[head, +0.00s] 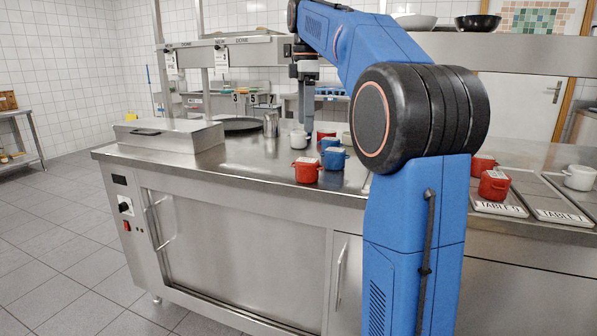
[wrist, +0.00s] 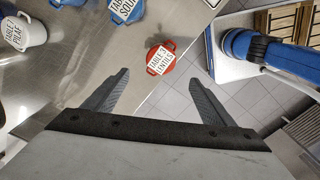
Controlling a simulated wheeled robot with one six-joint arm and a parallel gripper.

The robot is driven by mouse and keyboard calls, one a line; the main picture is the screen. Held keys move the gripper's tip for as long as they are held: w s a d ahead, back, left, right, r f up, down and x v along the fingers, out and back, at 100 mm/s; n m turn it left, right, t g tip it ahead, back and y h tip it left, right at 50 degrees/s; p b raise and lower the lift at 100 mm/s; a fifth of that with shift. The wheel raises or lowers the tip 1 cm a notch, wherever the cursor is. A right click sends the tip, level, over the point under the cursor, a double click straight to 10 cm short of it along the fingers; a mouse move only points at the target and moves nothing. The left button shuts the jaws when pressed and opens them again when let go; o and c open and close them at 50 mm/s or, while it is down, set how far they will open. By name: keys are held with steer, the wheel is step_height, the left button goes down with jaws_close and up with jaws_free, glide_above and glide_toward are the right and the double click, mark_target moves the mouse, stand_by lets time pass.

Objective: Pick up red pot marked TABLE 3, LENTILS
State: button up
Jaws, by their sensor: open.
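The red pot marked TABLE 3, LENTILS (wrist: 160,56) sits on the steel counter near its edge, its white lid label readable in the wrist view. The red pot nearest the counter's front edge in the head view (head: 307,172) appears to be the same one. My gripper (wrist: 160,78) is open and empty, its two dark fingers spread to either side of the pot in the picture. In the head view my gripper (head: 303,105) points down above the counter, behind and above the pots. The pot is not between the fingers' grip.
Blue pots (head: 333,158), a white pot (head: 299,140) and another red pot (head: 325,133) stand close by. In the wrist view, a blue pot marked SOUP (wrist: 126,10) and a white pot marked PILAF (wrist: 32,32) are left of it. A steel box (head: 170,135) stands left.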

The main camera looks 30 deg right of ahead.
mark_target(306, 160)
step_height(306, 160, down, 15)
steer(key=shift+s+r, duration=0.1)
stand_by(0.6)
steer(key=c, duration=1.4)
